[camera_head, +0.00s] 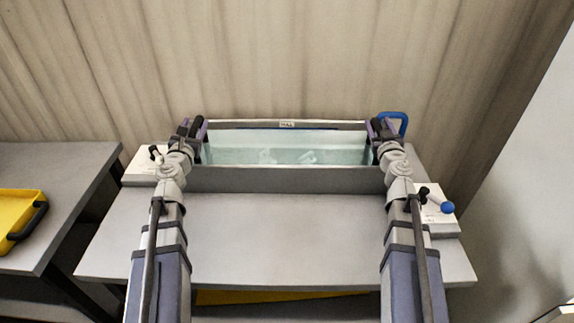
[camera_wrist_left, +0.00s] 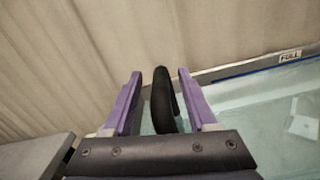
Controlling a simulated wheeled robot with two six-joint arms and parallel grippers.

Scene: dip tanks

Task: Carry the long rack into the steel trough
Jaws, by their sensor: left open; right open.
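The steel trough (camera_head: 290,180) stands on the grey table, filled with pale green liquid, with a "FULL" label on its back wall. My left gripper (camera_head: 195,129) is open at its left end. In the left wrist view, the purple fingers of that gripper (camera_wrist_left: 161,100) stand apart on either side of an upright black handle (camera_wrist_left: 163,100). My right gripper (camera_head: 380,129) is open at the trough's right end, beside another dark handle-like part. Pale shapes (camera_head: 308,157) show in the liquid. I cannot clearly make out the long rack's body or whether the handles belong to it.
A blue loop handle (camera_head: 396,118) stands behind my right gripper. A yellow tray (camera_head: 20,212) sits on a side table. The front tabletop (camera_head: 285,235) is clear.

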